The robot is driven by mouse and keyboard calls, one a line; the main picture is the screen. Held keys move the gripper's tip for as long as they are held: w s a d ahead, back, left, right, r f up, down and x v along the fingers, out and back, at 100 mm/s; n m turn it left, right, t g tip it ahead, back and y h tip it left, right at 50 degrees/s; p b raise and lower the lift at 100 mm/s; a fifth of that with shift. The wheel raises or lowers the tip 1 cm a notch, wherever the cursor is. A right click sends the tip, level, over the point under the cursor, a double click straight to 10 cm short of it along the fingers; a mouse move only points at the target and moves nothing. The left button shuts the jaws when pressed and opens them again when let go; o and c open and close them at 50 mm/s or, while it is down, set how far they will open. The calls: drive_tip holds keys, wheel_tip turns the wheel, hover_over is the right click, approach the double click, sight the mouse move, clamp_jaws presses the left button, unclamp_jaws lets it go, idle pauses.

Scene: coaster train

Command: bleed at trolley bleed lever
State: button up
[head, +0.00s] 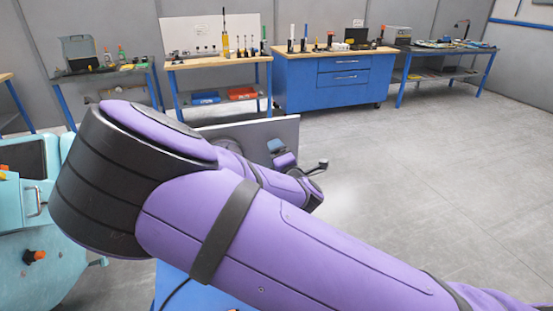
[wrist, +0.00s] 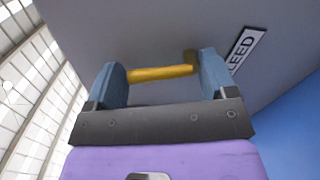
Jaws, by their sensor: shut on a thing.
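The yellow bleed lever (wrist: 162,73) is a bar running across between the blue fingers of my gripper (wrist: 158,67) in the wrist view. My gripper is shut on it, with the bar spanning from one finger to the other. The bar's right end meets the grey panel (wrist: 130,30). A sign ending in "LEED" (wrist: 246,50) is on the panel just right of the right finger, partly cut off by it. In the head view my gripper (head: 277,146) shows small in front of the grey panel (head: 285,128); the lever is hidden there.
A blue workbench (head: 345,85) with drawers and wood-topped tables with tools stand along the back wall. A turquoise machine (head: 30,270) with orange knobs is at the left, near my arm. The grey floor (head: 430,180) at the right is clear.

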drive_tip(key=shift+w+d+m, duration=0.1)
drive_tip(key=shift+d+m, duration=0.1)
drive_tip(key=shift+m, duration=0.55)
drive_tip(key=shift+d+m, duration=0.15)
drive_tip(key=shift+m, duration=0.6)
drive_tip(key=o, duration=0.9)
drive_tip(key=shift+c, duration=0.2)
drive_tip(key=shift+d, duration=0.1)
drive_tip(key=v, duration=1)
drive_tip(key=shift+s, duration=0.4)
